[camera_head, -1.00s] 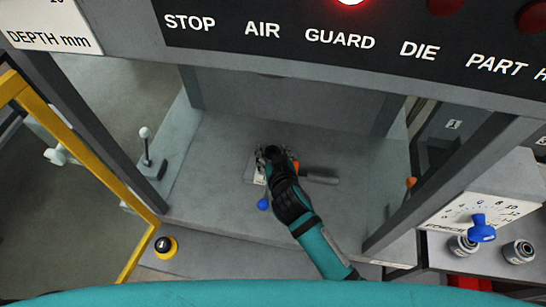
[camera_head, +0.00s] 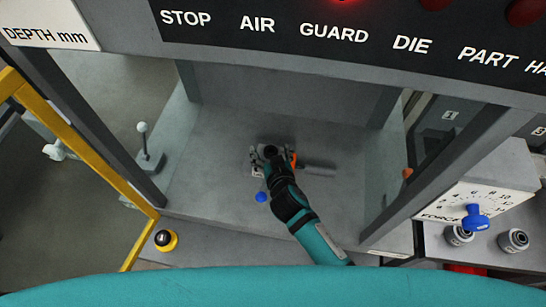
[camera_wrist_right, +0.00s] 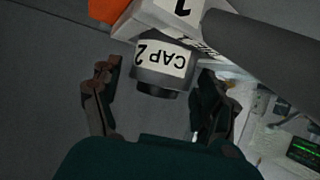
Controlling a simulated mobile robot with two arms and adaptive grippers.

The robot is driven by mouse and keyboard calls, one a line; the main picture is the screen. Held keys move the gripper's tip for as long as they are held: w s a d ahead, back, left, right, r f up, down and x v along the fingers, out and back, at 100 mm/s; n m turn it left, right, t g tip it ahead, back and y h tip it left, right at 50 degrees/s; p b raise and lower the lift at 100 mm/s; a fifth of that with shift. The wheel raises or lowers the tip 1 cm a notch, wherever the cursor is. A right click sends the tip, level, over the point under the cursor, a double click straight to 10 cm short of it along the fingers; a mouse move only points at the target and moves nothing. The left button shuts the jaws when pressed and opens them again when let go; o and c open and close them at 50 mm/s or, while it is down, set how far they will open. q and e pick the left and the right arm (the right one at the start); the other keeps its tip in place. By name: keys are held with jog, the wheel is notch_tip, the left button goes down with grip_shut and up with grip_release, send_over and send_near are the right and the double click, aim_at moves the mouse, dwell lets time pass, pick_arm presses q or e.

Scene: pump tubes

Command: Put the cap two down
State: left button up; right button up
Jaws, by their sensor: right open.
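In the right wrist view, cap two (camera_wrist_right: 163,68) is a short grey cylinder with a white label reading "CAP 2" and a dark lower end. It sits between the spread fingers of my right gripper (camera_wrist_right: 160,88), with visible gaps on both sides. In the head view my right gripper (camera_head: 271,160) is over the small fixture in the middle of the press bay and hides most of it, including the cap. My left gripper is not in view.
A white block labelled "1" (camera_wrist_right: 182,14), an orange part (camera_wrist_right: 92,10) and a grey cylinder (camera_wrist_right: 265,42) are close by the cap. A blue ball knob (camera_head: 261,197) is in front of the fixture. Grey posts flank the bay. Bay floor (camera_head: 215,185) on the left is clear.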

jog(key=b+v, duration=0.1)
jog(key=v, duration=1)
jog(key=shift+s+r+b, duration=0.2)
jog(key=shift+s+b, duration=0.15)
jog(key=shift+d, duration=0.1)
